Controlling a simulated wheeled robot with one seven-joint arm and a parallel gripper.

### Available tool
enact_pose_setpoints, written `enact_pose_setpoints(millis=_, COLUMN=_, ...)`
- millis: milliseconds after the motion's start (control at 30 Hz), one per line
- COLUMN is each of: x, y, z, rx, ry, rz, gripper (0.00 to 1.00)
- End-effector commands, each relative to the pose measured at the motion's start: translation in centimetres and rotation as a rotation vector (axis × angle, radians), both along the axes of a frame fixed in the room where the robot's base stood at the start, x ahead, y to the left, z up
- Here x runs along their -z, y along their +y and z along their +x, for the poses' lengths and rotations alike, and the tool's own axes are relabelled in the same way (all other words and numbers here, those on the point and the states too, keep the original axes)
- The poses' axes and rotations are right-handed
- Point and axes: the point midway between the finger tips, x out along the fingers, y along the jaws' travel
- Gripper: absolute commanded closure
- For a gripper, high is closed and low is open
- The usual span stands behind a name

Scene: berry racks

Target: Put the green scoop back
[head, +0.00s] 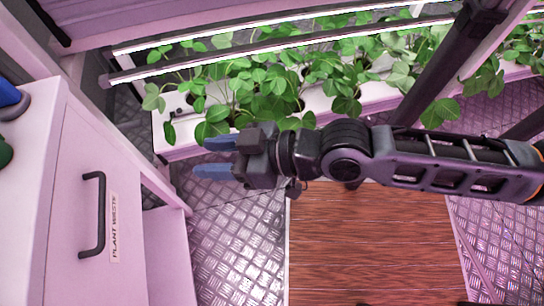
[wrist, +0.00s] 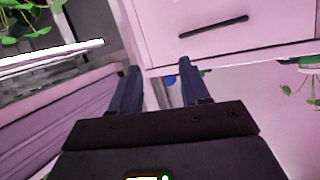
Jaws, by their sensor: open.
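My gripper (head: 203,157) is open and empty in the head view, its two blue fingers pointing left over the metal floor in front of the plant rack. In the wrist view my gripper (wrist: 158,65) also shows its fingers apart, with nothing held between them. A dark green thing (head: 5,153) is cut off at the left edge of the head view, on top of the white cabinet; I cannot tell whether it is the green scoop. No clear scoop shows in either view.
The white cabinet (head: 80,145) has a dark handle (head: 93,215) and a PLANT WASTE label. A blue thing (head: 8,93) sits on its top. A planter rack (head: 180,150) with leafy plants and light bars runs along the back. A wooden panel (head: 375,245) lies below my arm.

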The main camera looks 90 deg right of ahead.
Motion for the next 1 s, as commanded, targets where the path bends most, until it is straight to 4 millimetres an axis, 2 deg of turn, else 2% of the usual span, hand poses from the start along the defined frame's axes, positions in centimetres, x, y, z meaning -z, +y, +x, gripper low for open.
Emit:
enact_pose_setpoints(millis=33, x=-0.1, y=0.5, z=-2.1, rx=-0.007, ry=0.009, rz=-0.019, gripper=0.54)
enact_pose_setpoints(millis=100, x=-0.7, y=0.9, z=-4.4, rx=-0.018, ry=0.001, rz=-0.049, gripper=0.54)
enact_pose_setpoints(millis=200, x=-1.8, y=1.6, z=-7.0, rx=-0.048, ry=-0.015, rz=-0.081, gripper=0.54)
enact_pose_setpoints(millis=333, x=-3.1, y=2.3, z=-9.2, rx=-0.087, ry=-0.035, rz=-0.107, gripper=0.54)
enact_pose_setpoints(millis=500, x=-3.9, y=2.7, z=-10.3, rx=-0.111, ry=-0.049, rz=-0.118, gripper=0.54)
enact_pose_setpoints(millis=1000, x=-3.9, y=2.7, z=-10.2, rx=-0.111, ry=-0.05, rz=-0.118, gripper=0.54)
